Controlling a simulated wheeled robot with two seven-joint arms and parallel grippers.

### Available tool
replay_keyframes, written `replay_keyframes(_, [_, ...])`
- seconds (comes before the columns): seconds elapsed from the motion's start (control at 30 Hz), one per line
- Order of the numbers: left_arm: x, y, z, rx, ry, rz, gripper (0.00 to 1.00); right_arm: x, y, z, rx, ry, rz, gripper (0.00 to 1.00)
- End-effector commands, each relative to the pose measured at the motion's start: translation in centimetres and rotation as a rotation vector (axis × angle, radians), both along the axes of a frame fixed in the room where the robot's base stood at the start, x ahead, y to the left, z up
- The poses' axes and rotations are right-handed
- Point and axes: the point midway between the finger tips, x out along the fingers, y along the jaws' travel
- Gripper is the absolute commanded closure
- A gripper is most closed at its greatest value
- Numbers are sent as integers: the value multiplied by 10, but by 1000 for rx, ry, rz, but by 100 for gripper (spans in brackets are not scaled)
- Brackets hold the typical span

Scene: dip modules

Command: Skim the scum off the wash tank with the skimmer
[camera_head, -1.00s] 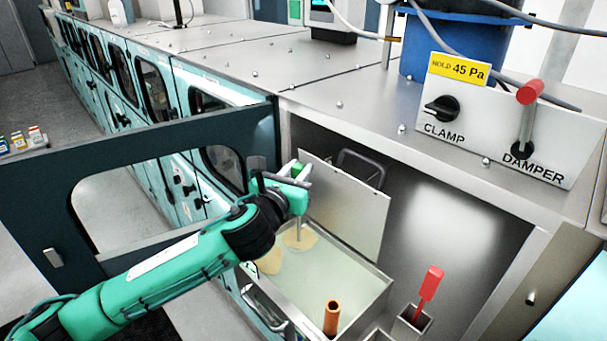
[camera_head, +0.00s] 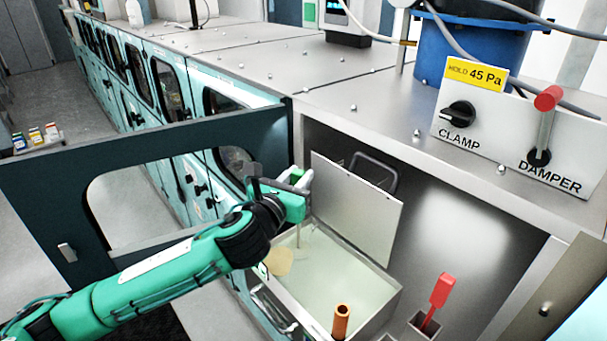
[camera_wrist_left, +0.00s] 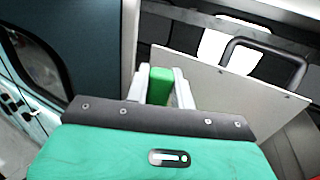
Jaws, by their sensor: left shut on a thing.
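The wash tank (camera_head: 372,312) is an open box of pale, cloudy liquid inside the cabinet bay, with its lid (camera_head: 358,212) standing open behind it. A tan patch of scum (camera_head: 279,261) floats near the tank's left side. My left gripper (camera_head: 303,184) is over the tank's far left part, shut on the skimmer's green handle (camera_wrist_left: 160,85). The skimmer's thin shaft (camera_head: 298,237) hangs down toward the liquid; I cannot make out its lower end. My right gripper is not in view.
An orange-brown tube (camera_head: 341,322) rises at the tank's near side. A red-handled tool (camera_head: 440,290) stands in a metal holder to the right. The dark cabinet door (camera_head: 190,135) is open on the left, beside my arm. A clamp and damper panel (camera_head: 520,150) sits above.

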Motion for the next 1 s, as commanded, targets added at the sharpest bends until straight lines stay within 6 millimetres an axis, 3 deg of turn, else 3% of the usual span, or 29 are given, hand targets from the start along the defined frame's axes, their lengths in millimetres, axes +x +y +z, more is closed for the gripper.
replay_keyframes(1.0, [-32, 45, 0, 0, 0, 0, 95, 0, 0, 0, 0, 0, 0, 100])
